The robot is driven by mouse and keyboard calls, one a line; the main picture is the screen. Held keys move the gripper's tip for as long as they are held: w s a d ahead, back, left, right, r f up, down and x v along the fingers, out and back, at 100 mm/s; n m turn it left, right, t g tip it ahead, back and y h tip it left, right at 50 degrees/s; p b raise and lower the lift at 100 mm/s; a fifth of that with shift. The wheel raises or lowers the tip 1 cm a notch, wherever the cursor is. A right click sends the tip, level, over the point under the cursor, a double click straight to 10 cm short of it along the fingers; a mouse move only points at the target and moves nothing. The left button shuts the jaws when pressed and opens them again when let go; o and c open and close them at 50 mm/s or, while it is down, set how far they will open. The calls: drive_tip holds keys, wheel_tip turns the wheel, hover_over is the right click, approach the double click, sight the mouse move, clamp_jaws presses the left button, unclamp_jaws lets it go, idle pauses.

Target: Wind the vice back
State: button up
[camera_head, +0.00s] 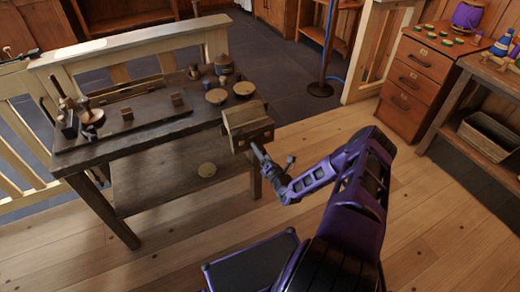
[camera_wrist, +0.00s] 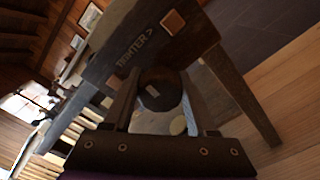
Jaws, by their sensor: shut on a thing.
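The wooden vice (camera_head: 246,120) is on the right end of the dark workbench. In the wrist view its dark front jaw (camera_wrist: 128,38) fills the upper middle, with light lettering that seems to read "TIGHTER" and an arrow pointing right. My gripper (camera_head: 258,150) is at the front of the vice. In the wrist view my gripper (camera_wrist: 160,92) has its two fingers on either side of a dark round vice knob (camera_wrist: 158,78) with a pale mark, and is shut on it. The fingers hide the knob's sides.
The workbench (camera_head: 105,150) carries several turned pieces, small blocks and a lathe-like rail. A drawer cabinet (camera_head: 415,85) and a side table (camera_head: 490,85) stand at the right. Wooden floor is clear between them and the bench.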

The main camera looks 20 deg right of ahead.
drive_tip(key=n, duration=0.3)
drive_tip(key=n+p, duration=0.1)
drive_tip(key=shift+w+r+n, duration=0.2)
drive_tip(key=shift+r+n, duration=0.1)
drive_tip(key=n+p, duration=0.1)
drive_tip(key=n, duration=0.3)
drive_tip(key=shift+a+n, duration=0.1)
drive_tip(key=shift+n, duration=0.2)
drive_tip(key=n+p, duration=0.1)
drive_tip(key=n, duration=0.3)
drive_tip(key=shift+a+n, duration=0.1)
drive_tip(key=shift+n, duration=2.1)
drive_tip(key=shift+f+p, duration=0.1)
drive_tip(key=shift+p, duration=0.2)
drive_tip(key=o, duration=1.4)
drive_tip(key=shift+c, duration=0.2)
drive_tip(key=shift+f, duration=0.15)
drive_tip(key=shift+s, duration=0.2)
